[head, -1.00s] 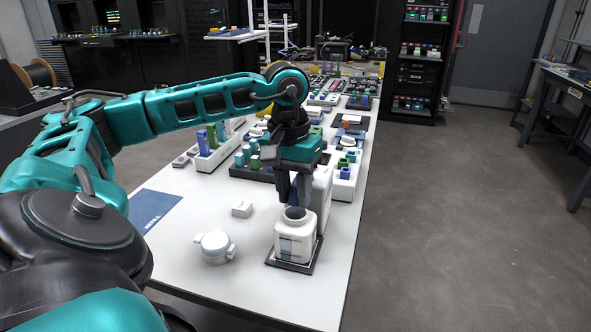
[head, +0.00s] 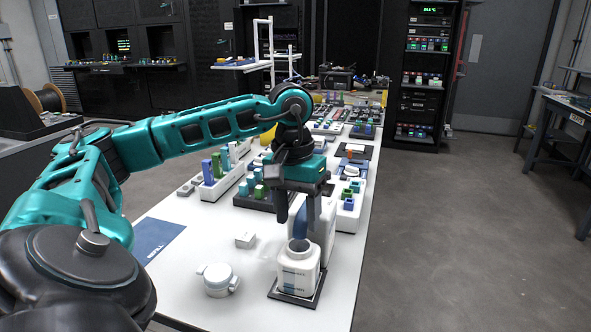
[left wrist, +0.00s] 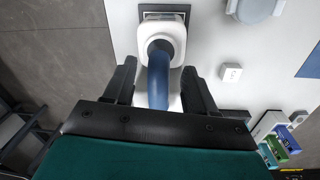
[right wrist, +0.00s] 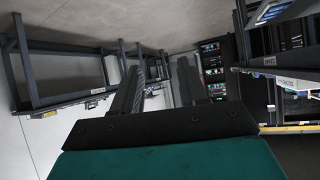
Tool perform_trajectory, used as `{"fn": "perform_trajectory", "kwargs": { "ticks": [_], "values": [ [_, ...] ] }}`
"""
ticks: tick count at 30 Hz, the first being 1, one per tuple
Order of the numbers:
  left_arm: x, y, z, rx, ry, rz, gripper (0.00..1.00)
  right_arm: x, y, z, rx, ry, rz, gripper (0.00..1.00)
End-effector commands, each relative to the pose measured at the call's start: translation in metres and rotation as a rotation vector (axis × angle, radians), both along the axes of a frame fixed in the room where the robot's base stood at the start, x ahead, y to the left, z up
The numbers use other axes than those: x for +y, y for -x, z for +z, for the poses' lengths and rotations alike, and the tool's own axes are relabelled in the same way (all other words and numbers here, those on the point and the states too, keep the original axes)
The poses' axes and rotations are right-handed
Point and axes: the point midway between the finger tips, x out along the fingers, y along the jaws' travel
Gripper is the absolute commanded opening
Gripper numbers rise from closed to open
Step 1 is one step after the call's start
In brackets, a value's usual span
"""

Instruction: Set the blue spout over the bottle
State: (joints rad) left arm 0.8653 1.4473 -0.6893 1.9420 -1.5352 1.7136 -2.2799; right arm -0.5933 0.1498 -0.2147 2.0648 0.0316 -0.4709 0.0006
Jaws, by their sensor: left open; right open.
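The white bottle (head: 298,270) stands upright on a dark square base plate (head: 281,294), its round mouth open at the top. My left gripper (head: 297,217) is just above and behind the bottle, fingers pointing down. In the left wrist view its open fingers (left wrist: 160,85) stand on either side of the blue spout (left wrist: 160,88), which reaches up to the mouth of the bottle (left wrist: 173,28). In the head view only a bit of blue shows between the fingers. I cannot tell whether the spout is seated on the mouth. My right gripper (right wrist: 158,85) is open and empty, away from the table.
A tall white container (head: 325,228) stands right behind the bottle. A round white cap with side lugs (head: 218,280) and a small white box (head: 245,240) lie to the left. Racks of coloured parts fill the table behind.

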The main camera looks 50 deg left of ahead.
Motion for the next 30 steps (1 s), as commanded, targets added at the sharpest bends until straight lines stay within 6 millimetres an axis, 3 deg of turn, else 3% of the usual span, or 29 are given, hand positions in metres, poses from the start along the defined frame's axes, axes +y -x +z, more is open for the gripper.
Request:
{"fn": "perform_trajectory", "kwargs": {
  "ticks": [6, 13, 19, 30],
  "values": [
    [0.003, 0.000, 0.054, -0.004, 0.003, -0.001, 0.56, -0.004, 0.001, 0.008, -0.002, 0.008, -0.007, 0.43],
    [0.005, 0.002, 0.093, -0.003, 0.003, -0.002, 0.56, -0.012, 0.005, 0.009, 0.004, 0.020, -0.021, 0.43],
    [0.006, 0.003, 0.105, 0.000, 0.002, -0.001, 0.56, -0.014, 0.009, 0.005, 0.015, 0.026, -0.024, 0.43],
    [0.006, 0.003, 0.105, 0.000, 0.001, -0.001, 0.56, -0.013, 0.008, 0.006, 0.010, 0.023, -0.024, 0.43]
  ]
}}
